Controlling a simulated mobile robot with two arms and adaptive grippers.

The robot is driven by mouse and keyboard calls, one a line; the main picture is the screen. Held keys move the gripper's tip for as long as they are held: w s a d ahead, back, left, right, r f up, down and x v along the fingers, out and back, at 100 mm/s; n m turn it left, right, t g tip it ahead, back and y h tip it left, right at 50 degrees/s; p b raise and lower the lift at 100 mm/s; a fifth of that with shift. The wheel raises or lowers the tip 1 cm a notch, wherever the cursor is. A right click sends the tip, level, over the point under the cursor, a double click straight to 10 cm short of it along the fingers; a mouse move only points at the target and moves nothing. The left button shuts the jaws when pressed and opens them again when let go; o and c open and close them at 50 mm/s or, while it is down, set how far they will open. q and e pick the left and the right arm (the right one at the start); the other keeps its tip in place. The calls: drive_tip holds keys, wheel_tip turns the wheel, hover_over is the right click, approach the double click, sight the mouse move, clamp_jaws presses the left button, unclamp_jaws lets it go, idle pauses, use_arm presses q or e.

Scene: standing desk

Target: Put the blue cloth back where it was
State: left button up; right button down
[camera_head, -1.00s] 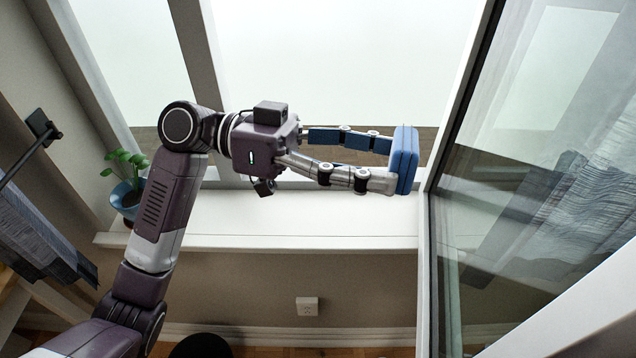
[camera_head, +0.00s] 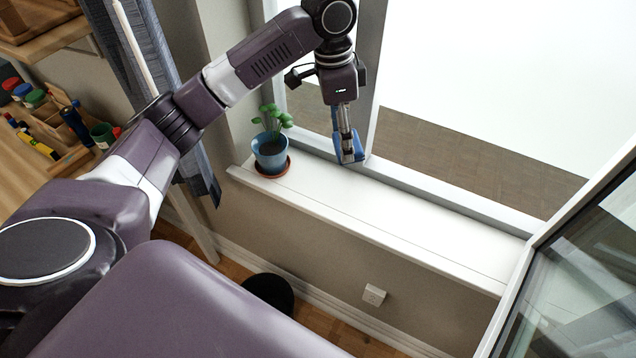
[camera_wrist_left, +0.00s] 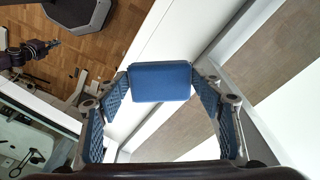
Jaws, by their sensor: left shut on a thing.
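The blue cloth (camera_head: 358,152) is a folded, thick pad, held by my left gripper (camera_head: 347,148) low over the white window sill, close to the window frame. In the left wrist view the cloth (camera_wrist_left: 160,82) sits between the fingertips of my left gripper (camera_wrist_left: 160,90), which is shut on it. The gripper points down in the head view. I cannot tell whether the cloth touches the sill or the frame.
A blue pot with a green plant (camera_head: 271,150) stands on the sill (camera_head: 400,222), left of my left gripper. The sill to the right is clear. An open window pane (camera_head: 580,270) is at the right. A grey curtain hangs left, beside a desk with a wooden organizer (camera_head: 60,140).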

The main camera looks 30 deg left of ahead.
use_arm(q)
drive_tip(key=a+r+n+y, duration=0.1)
drive_tip(key=a+n, duration=0.1)
drive_tip(key=a, duration=0.5)
drive_tip(key=shift+g, duration=0.3)
wheel_tip(320, 180, down, 19)
drive_tip(key=p, duration=0.3)
drive_tip(key=shift+w+f, duration=0.1)
drive_tip(key=shift+f, duration=0.1)
drive_tip(key=o, duration=1)
wheel_tip(320, 180, up, 12)
drive_tip(key=shift+r+b, duration=0.1)
drive_tip(key=shift+b, duration=0.55)
